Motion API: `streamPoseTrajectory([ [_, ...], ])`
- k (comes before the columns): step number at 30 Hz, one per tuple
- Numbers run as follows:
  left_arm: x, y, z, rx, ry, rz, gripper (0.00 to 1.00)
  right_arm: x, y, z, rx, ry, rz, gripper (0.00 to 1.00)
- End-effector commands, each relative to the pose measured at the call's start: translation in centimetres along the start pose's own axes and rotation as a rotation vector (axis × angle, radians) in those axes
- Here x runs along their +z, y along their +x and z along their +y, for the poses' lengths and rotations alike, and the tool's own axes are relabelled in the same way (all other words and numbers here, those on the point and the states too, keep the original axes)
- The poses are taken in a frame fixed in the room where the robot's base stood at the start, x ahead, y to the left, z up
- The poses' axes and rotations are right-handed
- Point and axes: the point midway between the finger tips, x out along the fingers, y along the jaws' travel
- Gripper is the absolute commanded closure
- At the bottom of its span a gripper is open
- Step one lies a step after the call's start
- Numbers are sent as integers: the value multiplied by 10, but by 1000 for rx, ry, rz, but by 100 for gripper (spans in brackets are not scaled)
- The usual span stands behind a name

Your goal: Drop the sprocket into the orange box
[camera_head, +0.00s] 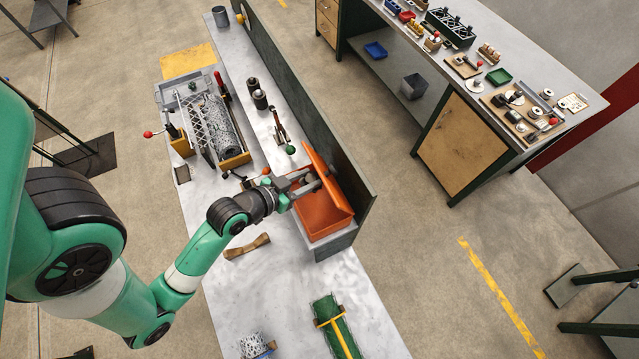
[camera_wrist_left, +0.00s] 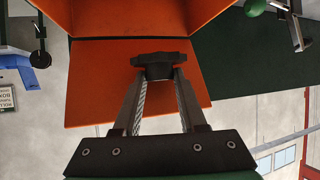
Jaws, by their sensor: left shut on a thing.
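The orange box (camera_head: 325,217) sits on a grey stand at the right edge of the long bench, with an upright tilted orange panel at its back. My left gripper (camera_head: 318,179) is over the box, close to that panel. In the left wrist view, the gripper (camera_wrist_left: 160,76) is shut on a dark, lobed part, which looks like the sprocket (camera_wrist_left: 160,62). Orange walls of the box (camera_wrist_left: 90,85) show behind and around it. Whether the sprocket touches the box cannot be told. My right gripper is not in view.
A dark green panel (camera_head: 300,100) runs along the bench's right side. A roller machine with wire mesh (camera_head: 215,125), a green-knobbed clamp (camera_head: 282,138) and dark cylinders (camera_head: 258,95) stand farther back. A green roll (camera_head: 335,325) and a wooden piece (camera_head: 248,246) lie nearer. Bare bench lies between them.

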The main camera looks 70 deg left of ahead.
Motion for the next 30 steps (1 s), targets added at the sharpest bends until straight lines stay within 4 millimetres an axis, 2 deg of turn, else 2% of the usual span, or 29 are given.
streamPoseTrajectory([
  [6,29,15,0,1,-1,-1,100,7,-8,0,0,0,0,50],
  [9,40,22,0,0,0,3,100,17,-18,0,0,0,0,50],
  [21,43,23,0,0,0,2,100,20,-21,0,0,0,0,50],
  [22,43,23,0,0,0,2,55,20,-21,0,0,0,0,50],
  [27,43,24,0,0,0,1,25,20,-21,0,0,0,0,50],
  [30,44,24,0,0,0,1,24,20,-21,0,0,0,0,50],
])
